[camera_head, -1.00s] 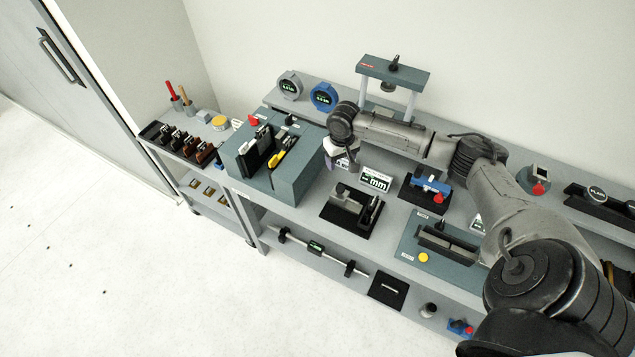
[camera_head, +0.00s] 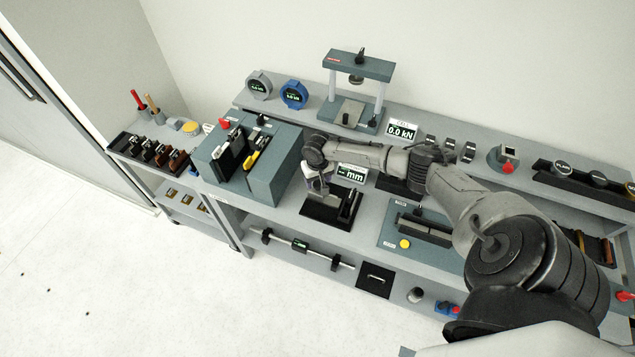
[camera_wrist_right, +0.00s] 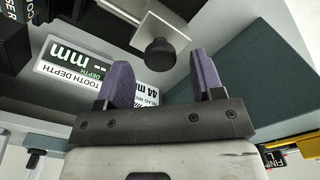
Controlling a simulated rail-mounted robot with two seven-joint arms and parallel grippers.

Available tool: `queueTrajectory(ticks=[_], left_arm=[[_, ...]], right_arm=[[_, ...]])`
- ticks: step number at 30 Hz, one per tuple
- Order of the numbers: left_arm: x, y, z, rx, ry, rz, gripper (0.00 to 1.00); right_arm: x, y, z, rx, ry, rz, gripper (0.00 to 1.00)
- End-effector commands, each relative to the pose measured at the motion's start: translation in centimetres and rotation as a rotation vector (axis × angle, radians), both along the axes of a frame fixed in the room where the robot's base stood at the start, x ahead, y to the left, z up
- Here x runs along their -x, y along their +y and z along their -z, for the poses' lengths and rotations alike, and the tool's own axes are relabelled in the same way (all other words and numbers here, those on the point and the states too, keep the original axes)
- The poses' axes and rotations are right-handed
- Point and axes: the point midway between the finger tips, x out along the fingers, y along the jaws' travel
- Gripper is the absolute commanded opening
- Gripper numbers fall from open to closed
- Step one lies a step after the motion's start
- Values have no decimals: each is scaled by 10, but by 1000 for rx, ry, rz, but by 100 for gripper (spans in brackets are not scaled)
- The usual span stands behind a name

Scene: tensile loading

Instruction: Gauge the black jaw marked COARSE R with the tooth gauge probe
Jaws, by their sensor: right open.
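My right gripper (camera_head: 318,184) is above the left back side of the tooth gauge, which stands on a black base (camera_head: 322,214). In the right wrist view its two purple fingers (camera_wrist_right: 163,82) are apart with nothing between them. A grey bracket with a black round knob (camera_wrist_right: 160,51) lies just beyond the fingertips. The tooth depth display (camera_head: 352,175) is behind the gauge; it also shows in the wrist view (camera_wrist_right: 70,68). Several dark and brown jaws (camera_head: 162,152) stand in a rack on the left cart. My left gripper is out of view.
A teal block (camera_head: 280,165) holding black and yellow pieces stands close left of my right gripper. A press frame (camera_head: 358,68) and a 0.0 kN display (camera_head: 402,130) stand behind. A teal plate with a yellow button (camera_head: 404,244) is to the right.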

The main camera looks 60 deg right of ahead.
Motion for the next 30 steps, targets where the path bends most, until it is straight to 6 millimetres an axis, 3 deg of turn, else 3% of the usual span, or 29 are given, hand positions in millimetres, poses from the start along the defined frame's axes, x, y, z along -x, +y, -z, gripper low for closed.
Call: queueTrajectory(ticks=[6,18,30], left_arm=[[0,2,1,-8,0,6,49],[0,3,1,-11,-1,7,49],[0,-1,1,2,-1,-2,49]], right_arm=[[0,0,16,1,1,0,61],[0,0,19,1,-1,-1,60],[0,0,19,1,-1,0,22]])
